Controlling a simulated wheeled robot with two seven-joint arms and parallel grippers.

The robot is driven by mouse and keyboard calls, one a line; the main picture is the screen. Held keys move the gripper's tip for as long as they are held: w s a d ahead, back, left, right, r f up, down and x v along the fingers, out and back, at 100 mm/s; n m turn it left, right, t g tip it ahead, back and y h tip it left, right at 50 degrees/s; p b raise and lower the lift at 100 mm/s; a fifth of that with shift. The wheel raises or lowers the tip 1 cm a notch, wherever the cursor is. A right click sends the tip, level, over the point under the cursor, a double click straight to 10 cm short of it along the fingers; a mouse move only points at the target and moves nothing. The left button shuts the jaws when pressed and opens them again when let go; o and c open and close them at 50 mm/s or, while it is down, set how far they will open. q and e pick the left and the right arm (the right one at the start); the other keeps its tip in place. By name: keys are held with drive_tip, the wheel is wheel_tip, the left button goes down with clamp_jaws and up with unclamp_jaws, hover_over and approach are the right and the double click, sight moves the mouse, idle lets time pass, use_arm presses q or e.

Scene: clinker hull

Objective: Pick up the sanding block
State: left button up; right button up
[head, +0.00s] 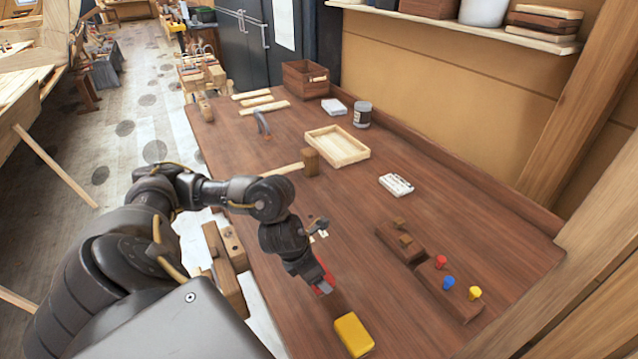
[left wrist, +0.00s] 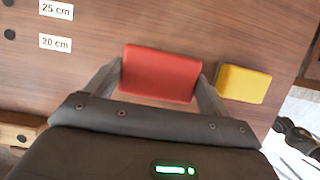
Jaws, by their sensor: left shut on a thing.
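My left gripper (head: 321,284) is shut on a red block (left wrist: 161,74), with one finger on each side of it. The red block also shows in the head view as a small red patch (head: 325,286), mostly hidden by the gripper. I cannot tell whether it touches the bench or hangs just above it. A yellow block (head: 354,335) lies on the bench just in front of the gripper, apart from it. It also shows in the left wrist view (left wrist: 243,84), right of the red block. My right gripper is not in view.
A wooden mallet (head: 310,162), a shallow tray (head: 337,147) and a white card (head: 396,184) lie farther back on the brown bench (head: 350,220). A wooden holder (head: 428,281) with coloured pegs stands right.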

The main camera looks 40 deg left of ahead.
use_arm(q)
drive_tip(key=s+a+r, duration=0.8)
drive_tip(key=s+a, duration=0.1)
drive_tip(key=shift+a+r, duration=0.2)
drive_tip(key=shift+r, duration=0.15)
drive_tip(key=shift+s, duration=0.1)
